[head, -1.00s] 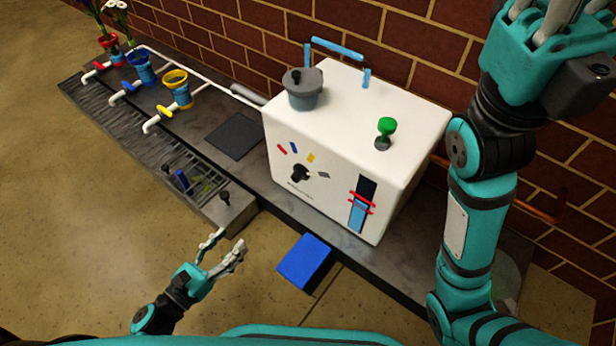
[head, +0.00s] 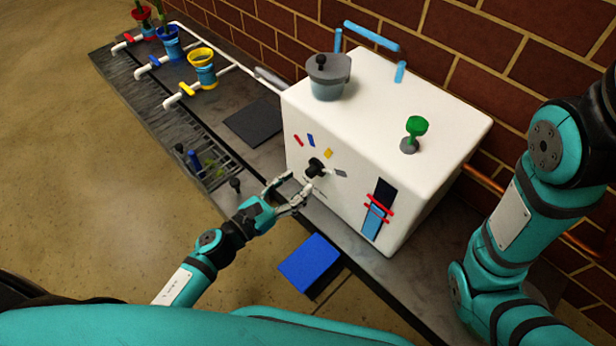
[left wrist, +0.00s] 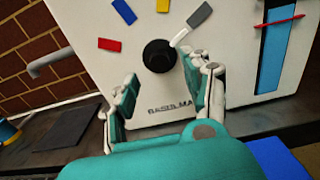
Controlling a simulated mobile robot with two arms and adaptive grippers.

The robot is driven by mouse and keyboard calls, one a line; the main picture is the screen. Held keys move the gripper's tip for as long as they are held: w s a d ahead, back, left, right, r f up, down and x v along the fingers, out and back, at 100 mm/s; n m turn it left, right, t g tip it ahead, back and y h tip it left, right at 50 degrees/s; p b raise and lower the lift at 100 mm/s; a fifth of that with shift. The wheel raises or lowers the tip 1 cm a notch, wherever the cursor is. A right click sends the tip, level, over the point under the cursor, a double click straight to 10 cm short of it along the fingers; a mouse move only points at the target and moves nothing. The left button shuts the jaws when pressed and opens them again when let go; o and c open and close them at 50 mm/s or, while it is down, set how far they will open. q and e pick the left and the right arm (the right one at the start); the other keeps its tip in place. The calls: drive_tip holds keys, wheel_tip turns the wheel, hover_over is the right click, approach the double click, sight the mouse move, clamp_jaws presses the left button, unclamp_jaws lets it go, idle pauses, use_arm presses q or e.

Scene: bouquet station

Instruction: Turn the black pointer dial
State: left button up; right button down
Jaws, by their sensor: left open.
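The black pointer dial (head: 315,167) is on the front face of the white machine (head: 440,108). Red, blue, yellow and grey marks fan out above it. My left gripper (head: 299,184) is open just in front of the dial. In the left wrist view its fingers (left wrist: 160,86) stand apart, low on either side of the dial, with nothing between them. Contact is not visible. My right gripper is out of view; only its arm shows at the right.
A green knob (head: 416,128) and a grey-lidded container (head: 328,76) are on the machine's top. A level gauge (head: 378,208) is on its front. A blue pad (head: 310,264) lies below. Coloured funnels (head: 201,68) with pipes stand at the back left.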

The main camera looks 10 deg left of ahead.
sight(307, 175)
use_arm(q)
drive_tip(key=shift+b+x, duration=0.35)
drive_tip(key=shift+x, duration=2.05)
drive_tip(key=shift+a, duration=0.1)
clamp_jaws()
